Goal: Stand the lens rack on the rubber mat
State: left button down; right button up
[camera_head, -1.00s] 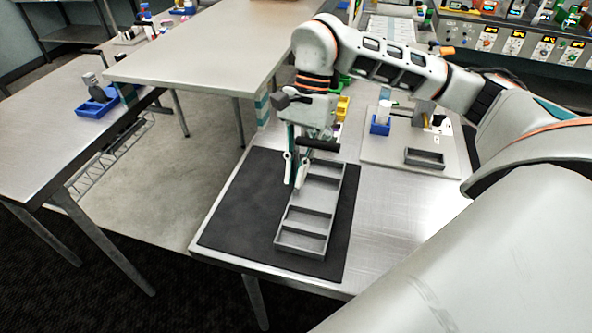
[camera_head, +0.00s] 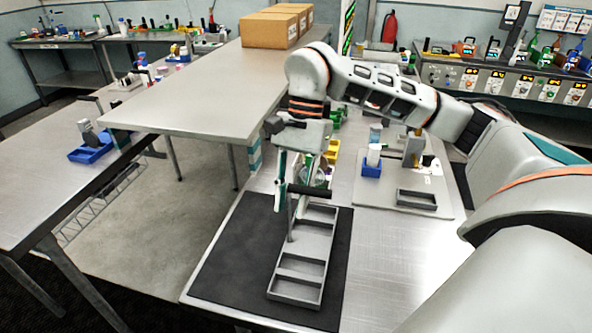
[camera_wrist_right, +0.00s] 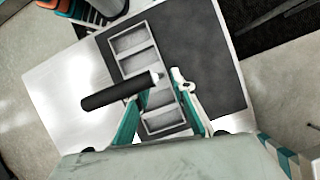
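The lens rack (camera_head: 274,290) is a long grey tray of open compartments with a dark cylindrical handle bar (camera_head: 314,190) raised on a grey post. It rests flat and upright on the black rubber mat (camera_head: 232,262), toward the mat's right side. The rack (camera_wrist_right: 151,57), bar (camera_wrist_right: 112,93) and mat (camera_wrist_right: 205,60) also show in the right wrist view. My right gripper (camera_head: 286,205) is above the rack by the handle's post end. Its teal fingers (camera_wrist_right: 164,84) are apart, and they look open, not closed on the bar. My left gripper is out of view.
Right of the mat, a light board (camera_head: 388,200) holds a small grey tray (camera_head: 416,199) and a blue holder (camera_head: 371,170). A yellow bin (camera_head: 333,150) stands behind the rack. A raised grey table (camera_head: 200,105) is at the left. Bare metal table lies right of the mat.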

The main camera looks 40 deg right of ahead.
jog(key=v, duration=0.8)
dwell(0.4)
